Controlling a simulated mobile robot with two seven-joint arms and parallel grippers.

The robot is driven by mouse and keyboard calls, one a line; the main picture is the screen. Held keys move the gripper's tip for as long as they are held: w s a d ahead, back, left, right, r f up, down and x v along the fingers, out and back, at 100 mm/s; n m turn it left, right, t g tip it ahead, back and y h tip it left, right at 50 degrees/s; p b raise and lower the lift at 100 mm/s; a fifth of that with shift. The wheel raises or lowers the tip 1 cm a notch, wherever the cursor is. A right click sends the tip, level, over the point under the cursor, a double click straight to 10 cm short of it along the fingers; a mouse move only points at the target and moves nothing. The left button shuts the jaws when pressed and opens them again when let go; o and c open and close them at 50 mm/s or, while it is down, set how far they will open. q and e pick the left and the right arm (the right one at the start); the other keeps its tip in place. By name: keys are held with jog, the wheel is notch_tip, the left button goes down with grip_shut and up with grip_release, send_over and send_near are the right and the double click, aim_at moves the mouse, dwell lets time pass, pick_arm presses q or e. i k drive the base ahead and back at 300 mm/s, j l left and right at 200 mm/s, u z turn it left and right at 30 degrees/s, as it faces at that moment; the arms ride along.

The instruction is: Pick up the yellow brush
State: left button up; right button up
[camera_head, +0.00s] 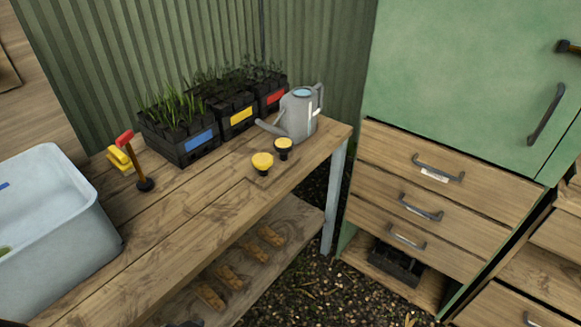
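A yellow object (119,158) with a loop-like shape is beside a red-topped upright piece (125,138) with a dark round foot, on the wooden bench (190,218) next to the white basin; it may be the yellow brush, but its bristles cannot be made out. Two round yellow-topped pieces with dark bases, one nearer (262,161) and one farther (283,145), stand on a flat wooden piece at the bench's right part. I cannot tell which yellow thing is the brush.
A white basin (45,210) stands at the left. Black plant trays (195,150) with blue, yellow and red labels line the back. A grey watering can (300,115) stands at the bench's right end. A green cabinet (465,80) with drawers is at right. The bench front is clear.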

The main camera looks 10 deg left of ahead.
aim_at(121, 161)
jog(key=u, duration=2.25)
